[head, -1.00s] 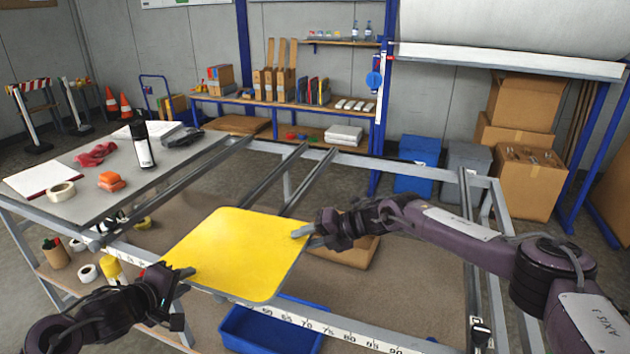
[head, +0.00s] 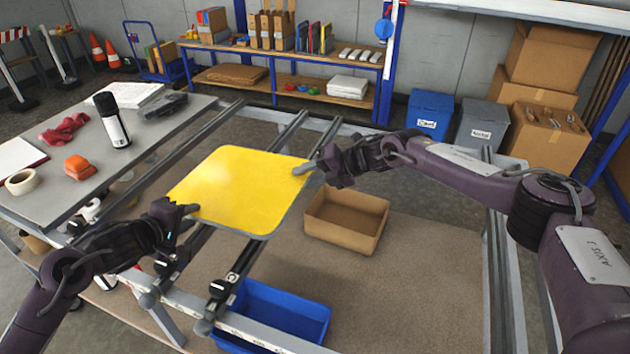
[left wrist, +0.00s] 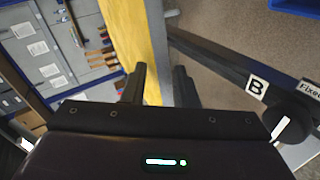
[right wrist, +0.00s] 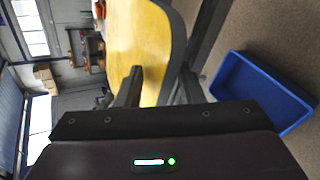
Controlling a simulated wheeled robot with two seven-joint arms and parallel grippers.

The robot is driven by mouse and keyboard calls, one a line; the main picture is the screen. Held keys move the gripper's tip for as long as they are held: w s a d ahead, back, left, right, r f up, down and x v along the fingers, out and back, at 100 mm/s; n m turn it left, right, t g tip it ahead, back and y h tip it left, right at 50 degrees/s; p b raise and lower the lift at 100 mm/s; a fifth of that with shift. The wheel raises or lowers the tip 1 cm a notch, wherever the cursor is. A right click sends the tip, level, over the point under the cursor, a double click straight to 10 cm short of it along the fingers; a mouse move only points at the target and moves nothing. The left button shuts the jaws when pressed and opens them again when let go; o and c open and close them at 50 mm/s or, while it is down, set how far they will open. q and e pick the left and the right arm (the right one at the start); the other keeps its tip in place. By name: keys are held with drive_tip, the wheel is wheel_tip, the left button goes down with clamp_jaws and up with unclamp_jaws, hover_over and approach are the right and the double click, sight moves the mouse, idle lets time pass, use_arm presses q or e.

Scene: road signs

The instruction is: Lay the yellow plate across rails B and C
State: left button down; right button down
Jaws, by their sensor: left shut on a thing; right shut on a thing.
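The yellow plate (head: 242,188) is held roughly level between my two grippers, over rail B (head: 192,246) and rail C (head: 242,256). It hides the middle of both rails, whose ends show behind and in front. I cannot tell whether it touches them. My left gripper (head: 190,210) is shut on the plate's left edge. My right gripper (head: 306,169) is shut on its right edge. In the left wrist view the plate (left wrist: 146,45) sits between the fingers, with the B label (left wrist: 257,86) at right. The right wrist view shows the plate (right wrist: 140,42) gripped too.
A blue bin (head: 275,318) sits below the front beam, and an open cardboard box (head: 346,218) stands right of the rails on the lower shelf. A grey worktop (head: 60,205) with a bottle (head: 112,120), tape and an orange item borders the left.

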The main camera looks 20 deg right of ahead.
drive_tip(key=shift+s+a, duration=0.2)
drive_tip(key=shift+a, duration=0.1)
drive_tip(key=shift+w+f, duration=0.1)
drive_tip(key=shift+f, duration=0.05)
